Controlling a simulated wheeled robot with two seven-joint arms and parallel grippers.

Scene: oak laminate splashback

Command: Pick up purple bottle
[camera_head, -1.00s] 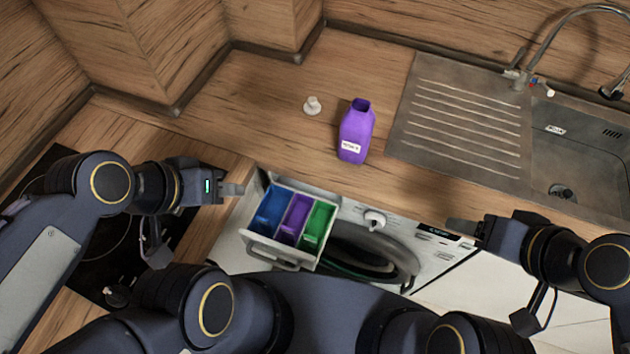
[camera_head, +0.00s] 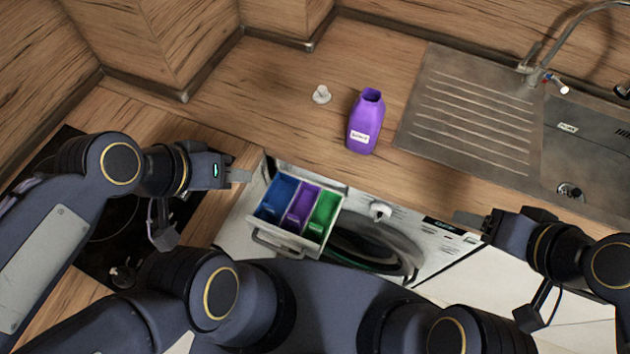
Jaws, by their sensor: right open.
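A purple bottle (camera_head: 365,118) with a white label and an open top stands upright on the wooden counter, left of the sink's drainboard. A small white cap (camera_head: 321,95) sits on the counter to its left. My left gripper (camera_head: 245,175) is left of and nearer than the bottle, close to the counter's front edge; its fingers show edge-on, so I cannot tell if it is open. My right gripper (camera_head: 462,217) is open and empty, right of and nearer than the bottle. Neither gripper touches the bottle.
An open detergent drawer (camera_head: 262,241) with blue, purple and green compartments sticks out of the washing machine (camera_head: 405,222) below the counter. A metal sink (camera_head: 470,115) with a tap lies at the right. A dark hob is at the left.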

